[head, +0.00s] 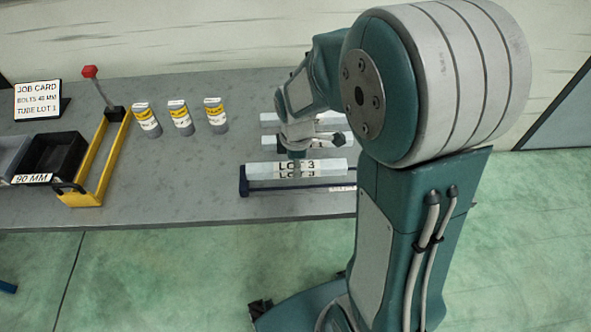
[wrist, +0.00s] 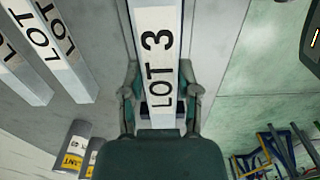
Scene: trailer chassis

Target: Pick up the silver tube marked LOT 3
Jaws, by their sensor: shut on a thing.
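The silver tube marked LOT 3 (head: 315,171) lies level along the front of the workbench, at a dark blue rack (head: 243,181). It also shows in the wrist view (wrist: 156,25), running up the middle with its label readable. My gripper (wrist: 160,100) has a finger on each side of this tube and is shut on it. In the head view my gripper (head: 297,158) comes down on the tube from above, and my arm hides part of the rack. I cannot tell whether the tube touches the rack.
Other silver tubes (wrist: 62,55) marked LOT lie behind, their numbers cut off. Three grey canisters (head: 180,118) with yellow labels stand left of the tubes. A yellow frame with a red-topped lever (head: 100,160), a black bin (head: 55,155) and a job card (head: 38,101) are farther left.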

